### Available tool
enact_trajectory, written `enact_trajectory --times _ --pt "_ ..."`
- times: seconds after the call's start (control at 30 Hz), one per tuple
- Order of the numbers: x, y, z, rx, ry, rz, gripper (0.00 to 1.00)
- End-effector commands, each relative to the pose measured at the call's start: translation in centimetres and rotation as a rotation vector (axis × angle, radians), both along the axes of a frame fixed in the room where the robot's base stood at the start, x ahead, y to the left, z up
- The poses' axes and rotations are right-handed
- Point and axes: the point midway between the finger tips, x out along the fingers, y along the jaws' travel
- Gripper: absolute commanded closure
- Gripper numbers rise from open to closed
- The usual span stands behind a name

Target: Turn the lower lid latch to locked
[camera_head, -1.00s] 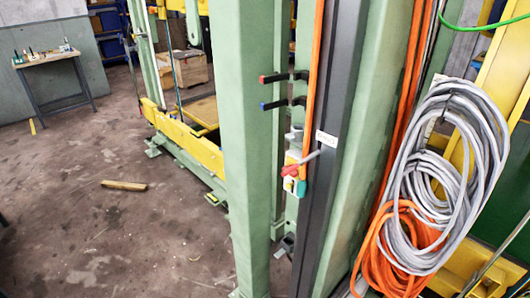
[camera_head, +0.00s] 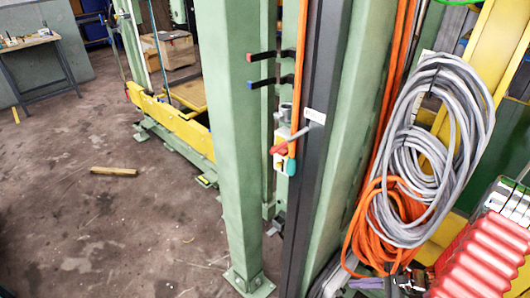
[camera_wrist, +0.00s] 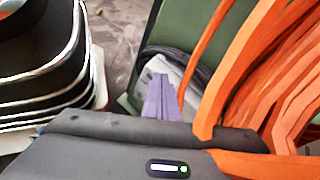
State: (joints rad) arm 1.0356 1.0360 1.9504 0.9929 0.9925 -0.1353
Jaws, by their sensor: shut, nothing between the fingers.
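I cannot make out a lower lid latch or its lid in either view. My gripper (camera_wrist: 160,97) shows in the wrist view as two narrow purple fingers side by side, shut and empty. In that view they are in front of a pale grey surface and dark cable, left of thick orange cables (camera_wrist: 285,90). In the head view purple fingers (camera_head: 368,284) show small at the bottom edge, below the orange cable coil (camera_head: 385,225).
Green posts (camera_head: 226,130) and a dark grey upright (camera_head: 322,130) stand in the middle. A grey cable coil (camera_head: 415,165) hangs at right. A red ribbed object (camera_head: 482,258) is at lower right. Open floor with a wooden piece (camera_head: 113,171) lies at left.

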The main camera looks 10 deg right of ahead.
Motion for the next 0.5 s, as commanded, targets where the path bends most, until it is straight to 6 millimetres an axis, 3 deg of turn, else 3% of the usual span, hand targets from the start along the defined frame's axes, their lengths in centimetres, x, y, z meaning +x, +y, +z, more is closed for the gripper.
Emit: enact_trajectory --times 0.1,0.5 --pt "1.0 0.6 3.1 -0.057 -0.018 0.092 1.00" --pt "2.7 3.6 11.8 -0.238 -0.071 0.376 1.00"
